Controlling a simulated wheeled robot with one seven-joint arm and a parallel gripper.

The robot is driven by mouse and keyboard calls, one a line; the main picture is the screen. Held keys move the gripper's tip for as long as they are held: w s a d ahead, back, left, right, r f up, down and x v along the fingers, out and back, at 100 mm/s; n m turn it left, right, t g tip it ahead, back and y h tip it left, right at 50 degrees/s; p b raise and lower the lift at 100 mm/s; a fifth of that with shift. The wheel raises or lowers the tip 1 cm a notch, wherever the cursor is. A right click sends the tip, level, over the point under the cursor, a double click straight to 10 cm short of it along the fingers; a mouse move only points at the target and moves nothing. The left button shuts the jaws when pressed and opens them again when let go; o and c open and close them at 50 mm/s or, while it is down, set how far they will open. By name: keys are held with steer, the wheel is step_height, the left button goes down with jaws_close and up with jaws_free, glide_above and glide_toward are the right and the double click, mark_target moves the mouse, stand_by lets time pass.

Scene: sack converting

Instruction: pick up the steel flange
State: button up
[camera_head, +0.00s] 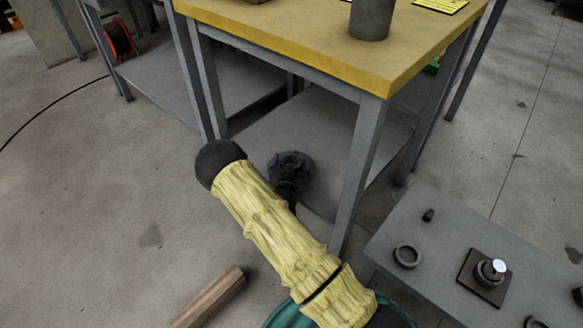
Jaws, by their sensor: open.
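Several dark metal parts lie on the low grey table at the lower right. One is a ring-shaped part (407,256). Another is a round stepped part with a bright top (490,272), standing on a dark square plate (470,284). I cannot tell for sure which one is the steel flange. My gripper (290,168) appears as a dark mechanism beyond my yellow-sleeved arm, well to the left of these parts and apart from them. It is open, with nothing seen in it. Its fingers are hard to make out, and my arm hides what lies behind it.
A wooden beam (210,298) lies on the floor. Open floor is at left.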

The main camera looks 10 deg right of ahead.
steer(key=c, duration=1.8)
steer(key=shift+w+r, duration=0.1)
jaws_close()
steer(key=shift+r, duration=0.1)
step_height(320, 180, up, 10)
steer(key=p, duration=0.5)
steer(key=shift+p, duration=0.4)
